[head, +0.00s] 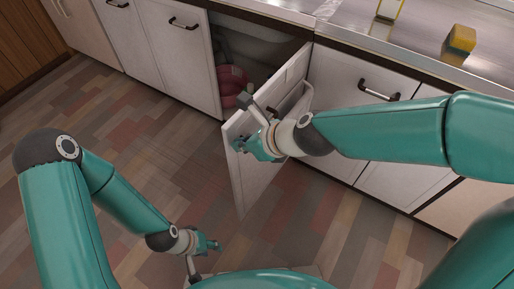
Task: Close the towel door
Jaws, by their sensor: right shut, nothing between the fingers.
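The towel door, a white cabinet panel (262,187), stands swung out from the cabinet front. Its attached side is by the counter on the right, and its free edge reaches out toward the left and front. My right gripper (243,147) is shut and empty, over the upper part of the door near its free edge. I cannot tell whether it touches the door. The gripper and forearm hide part of the panel. My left gripper (214,245) hangs low over the floor, in front of the door and apart from it. Its fingers are too small to read.
The cabinet opening (253,48) behind the door holds a pink item (231,78). Shut white cabinets with dark handles (379,92) stand on both sides. A yellow sponge-like block (460,41) is on the metal counter. The tiled floor (130,150) left of the door is clear.

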